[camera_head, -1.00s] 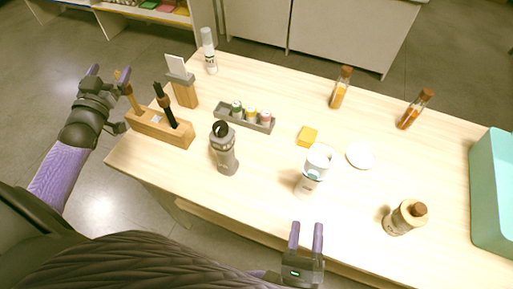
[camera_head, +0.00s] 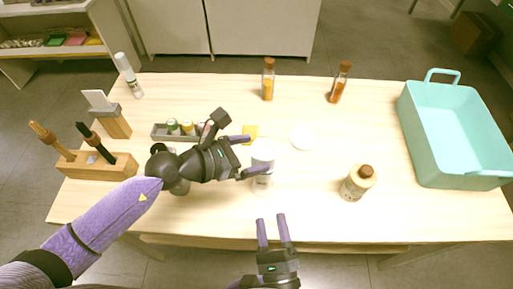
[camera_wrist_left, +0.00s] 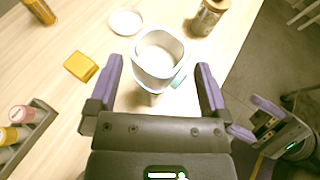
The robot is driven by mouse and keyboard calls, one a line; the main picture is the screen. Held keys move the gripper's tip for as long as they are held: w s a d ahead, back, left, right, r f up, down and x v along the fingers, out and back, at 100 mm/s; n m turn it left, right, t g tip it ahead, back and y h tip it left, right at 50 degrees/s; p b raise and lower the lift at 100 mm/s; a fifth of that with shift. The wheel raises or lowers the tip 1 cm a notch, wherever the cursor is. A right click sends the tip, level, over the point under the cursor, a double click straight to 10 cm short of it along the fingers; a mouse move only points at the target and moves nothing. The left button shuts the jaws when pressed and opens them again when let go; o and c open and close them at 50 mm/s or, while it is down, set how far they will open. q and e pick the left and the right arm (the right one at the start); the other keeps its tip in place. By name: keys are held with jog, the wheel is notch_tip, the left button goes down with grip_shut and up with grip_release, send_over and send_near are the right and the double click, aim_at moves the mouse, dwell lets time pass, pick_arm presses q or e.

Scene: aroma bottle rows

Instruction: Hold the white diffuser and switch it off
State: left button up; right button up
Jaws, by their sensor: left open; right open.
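The white diffuser (camera_head: 263,152) stands upright near the front middle of the table. It also shows in the left wrist view (camera_wrist_left: 158,50), with a hollow round top and a small teal patch low on its right side. My left gripper (camera_head: 254,154) is open, with its fingers pointing at the diffuser. In the left wrist view its fingertips (camera_wrist_left: 159,65) lie on either side of the diffuser, with gaps on both sides; I cannot tell whether they reach around it. My right gripper (camera_head: 272,218) is open and empty in front of the table's front edge.
A white dish (camera_head: 304,138) and a yellow block (camera_head: 249,131) lie close behind the diffuser. A cork-topped jar (camera_head: 353,186) stands to its right. A teal basket (camera_head: 455,130) stands far right.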

aim_at(273, 149)
pick_arm(q)
jog(key=x, duration=0.5)
jog(key=c, duration=1.3)
pick_arm(e)
grip_shut()
dwell(0.7)
jog(key=w+a+r+n+g+y, duration=0.1)
jog(key=w+r+n+g+y, duration=0.1)
jog(key=w+n+g+y, duration=0.4)
jog(key=shift+w+a+n+g+y, duration=0.4)
jog(key=shift+w+n+y, duration=0.1)
jog(key=shift+w, duration=0.4)
